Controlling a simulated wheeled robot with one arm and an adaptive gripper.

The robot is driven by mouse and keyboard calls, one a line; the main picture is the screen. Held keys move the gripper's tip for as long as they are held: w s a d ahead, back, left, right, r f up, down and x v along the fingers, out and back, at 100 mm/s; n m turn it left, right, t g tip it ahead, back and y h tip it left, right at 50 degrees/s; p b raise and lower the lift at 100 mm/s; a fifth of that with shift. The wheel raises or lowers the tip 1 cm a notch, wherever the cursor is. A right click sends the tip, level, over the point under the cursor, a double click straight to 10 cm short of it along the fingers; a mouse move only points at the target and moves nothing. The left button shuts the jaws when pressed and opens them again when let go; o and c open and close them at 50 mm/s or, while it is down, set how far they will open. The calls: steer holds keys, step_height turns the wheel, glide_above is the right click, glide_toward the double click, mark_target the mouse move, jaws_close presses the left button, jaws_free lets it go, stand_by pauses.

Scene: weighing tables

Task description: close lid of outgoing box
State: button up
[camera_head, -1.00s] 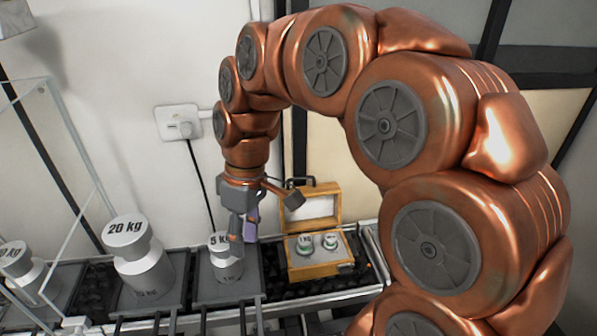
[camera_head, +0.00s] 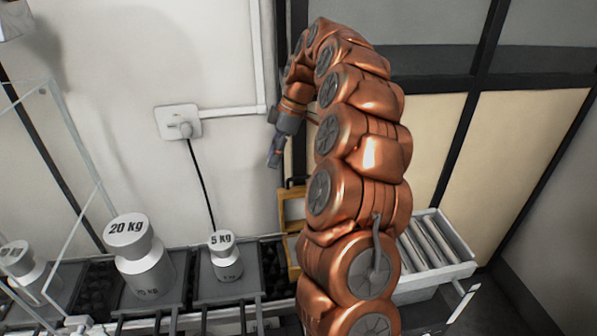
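The outgoing box (camera_head: 284,213) is a yellow wooden case on the conveyor, mostly hidden behind my arm. The visible left part of its lid stands upright, with a pale inner face. The inside of the box is hidden now. My gripper (camera_head: 274,160) is above and slightly left of the box, pointing down and apart from it. It is too small and side-on to tell whether its fingers are open or shut. Nothing is seen hanging from it.
A 5 kg weight (camera_head: 225,262) stands on a grey tray left of the box. A 20 kg weight (camera_head: 142,262) stands further left. A roller section (camera_head: 430,245) lies right of my arm. A wall socket (camera_head: 178,122) with a black cable is behind.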

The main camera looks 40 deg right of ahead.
steer(key=shift+n+t, duration=0.4)
steer(key=shift+n, duration=0.2)
steer(key=d+f, duration=0.1)
steer(key=d, duration=0.3)
steer(key=d+f, duration=0.1)
steer(key=d, duration=0.2)
steer(key=w+d+f, duration=0.1)
steer(key=d, duration=0.3)
steer(key=shift+w+d+f, duration=0.1)
steer(key=shift+d+f, duration=0.25)
steer(key=shift+f, duration=0.05)
steer(key=shift+p+x, duration=1.35)
steer(key=shift+x, duration=2.55)
steer(key=shift+d, duration=0.1)
jaws_close()
steer(key=shift+d+f, duration=0.1)
